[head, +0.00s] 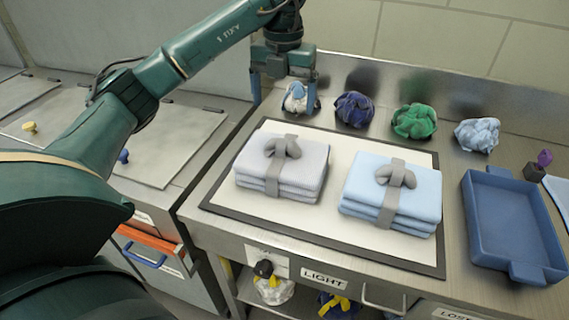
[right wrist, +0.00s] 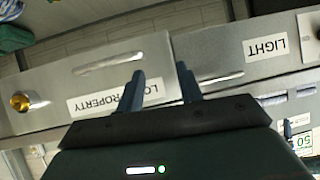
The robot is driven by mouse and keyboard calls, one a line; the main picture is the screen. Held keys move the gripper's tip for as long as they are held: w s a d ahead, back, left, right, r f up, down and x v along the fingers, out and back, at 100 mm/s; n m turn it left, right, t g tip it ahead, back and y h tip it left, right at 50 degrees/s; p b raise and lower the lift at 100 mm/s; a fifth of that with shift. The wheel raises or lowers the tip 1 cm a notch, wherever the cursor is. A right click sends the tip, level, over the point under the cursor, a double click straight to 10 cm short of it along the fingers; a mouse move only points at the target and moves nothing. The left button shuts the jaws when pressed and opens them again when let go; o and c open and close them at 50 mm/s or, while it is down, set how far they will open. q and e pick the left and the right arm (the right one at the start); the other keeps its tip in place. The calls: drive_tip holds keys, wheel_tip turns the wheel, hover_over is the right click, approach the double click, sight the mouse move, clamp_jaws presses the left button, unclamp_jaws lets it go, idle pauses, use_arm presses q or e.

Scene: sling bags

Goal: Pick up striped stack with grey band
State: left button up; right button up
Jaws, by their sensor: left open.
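Two folded stacks with grey bands and grey knots lie on the white, dark-edged mat (head: 292,213): a pale grey stack (head: 312,163) on the left and a light blue stack (head: 427,197) on the right. I cannot clearly tell which one is striped. My left gripper (head: 284,108) is open behind the mat, beyond the grey stack. Its fingers are on either side of a small white and blue bundle (head: 297,98); whether they touch it I cannot tell. My right gripper (right wrist: 160,70) is open and empty in the right wrist view, in front of labelled drawer fronts.
Dark blue (head: 354,108), green (head: 414,121) and pale blue (head: 478,134) bundles line the back of the counter. A blue tray (head: 480,222) stands right of the mat.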

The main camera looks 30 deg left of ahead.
use_arm(q)
hover_over(283, 140)
drive_tip(key=f, duration=0.5)
drive_tip(key=shift+w+a+f+b, duration=0.1)
drive_tip(key=shift+w+a+b, duration=0.05)
drive_tip(key=shift+w+b, duration=0.25)
drive_tip(key=shift+s+d+f+p, duration=0.1)
drive_tip(key=shift+s+f+p, duration=0.05)
drive_tip(key=shift+f, duration=0.75)
drive_tip(key=shift+s+d+f+p, duration=0.1)
drive_tip(key=shift+s+f+p, duration=0.1)
drive_tip(key=shift+f, duration=0.65)
drive_tip(key=shift+s+f+p, duration=0.1)
drive_tip(key=shift+s+f, duration=0.05)
drive_tip(key=shift+f, duration=0.75)
drive_tip(key=shift+c, duration=0.2)
drive_tip(key=shift+r, duration=0.1)
clamp_jaws()
